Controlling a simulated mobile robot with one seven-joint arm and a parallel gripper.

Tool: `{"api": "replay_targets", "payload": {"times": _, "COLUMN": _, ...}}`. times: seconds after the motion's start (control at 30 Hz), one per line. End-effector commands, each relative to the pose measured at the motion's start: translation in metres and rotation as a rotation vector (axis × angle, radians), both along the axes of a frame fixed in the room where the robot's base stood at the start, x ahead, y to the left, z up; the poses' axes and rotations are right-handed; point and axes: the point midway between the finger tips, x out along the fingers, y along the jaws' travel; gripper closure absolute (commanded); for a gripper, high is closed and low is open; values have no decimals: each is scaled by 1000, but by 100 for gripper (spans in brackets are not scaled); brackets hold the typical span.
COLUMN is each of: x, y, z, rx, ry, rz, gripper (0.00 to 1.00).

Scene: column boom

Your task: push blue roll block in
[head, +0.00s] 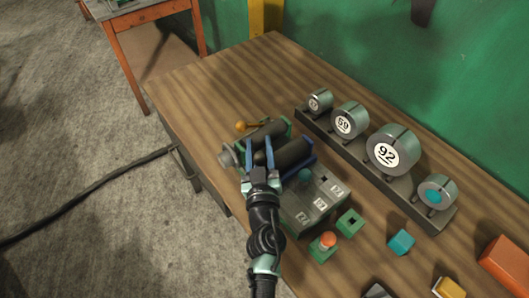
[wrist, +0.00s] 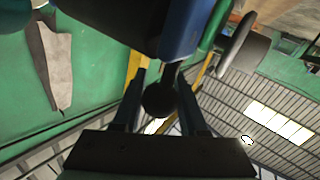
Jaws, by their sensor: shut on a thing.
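The blue roll block (head: 308,151) sits on the wooden bench with a dark roller (head: 292,154) lying along it. In the wrist view its blue end (wrist: 184,30) is at the top, close above my gripper. My gripper (head: 259,153) is at the near left end of this block. Its fingers are shut on a black ball knob (wrist: 160,99), which a short dark stem seems to join to the blue end. My fingers hide part of the block's near end in the head view.
A green block with another dark roller (head: 262,135) lies just behind, with a grey wheel (head: 228,157) at its left end. A grey numbered box (head: 312,205) stands to the right. A rack with several round dials (head: 385,150) stands farther back. The bench's far left is clear.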

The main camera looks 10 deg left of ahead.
Motion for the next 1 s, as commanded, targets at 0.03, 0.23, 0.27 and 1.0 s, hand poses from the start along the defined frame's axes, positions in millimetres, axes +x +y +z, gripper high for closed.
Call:
{"api": "replay_targets", "payload": {"times": 0.03, "x": 6, "y": 7, "z": 0, "rx": 3, "ry": -3, "rz": 4, "gripper": 100}}
{"api": "replay_targets", "payload": {"times": 0.23, "x": 9, "y": 10, "z": 0, "rx": -1, "ry": 0, "rz": 2, "gripper": 100}}
{"api": "replay_targets", "payload": {"times": 0.27, "x": 9, "y": 9, "z": 0, "rx": -1, "ry": 0, "rz": 2, "gripper": 100}}
{"api": "replay_targets", "payload": {"times": 1.0, "x": -7, "y": 6, "z": 0, "rx": 1, "ry": 2, "rz": 2, "gripper": 29}}
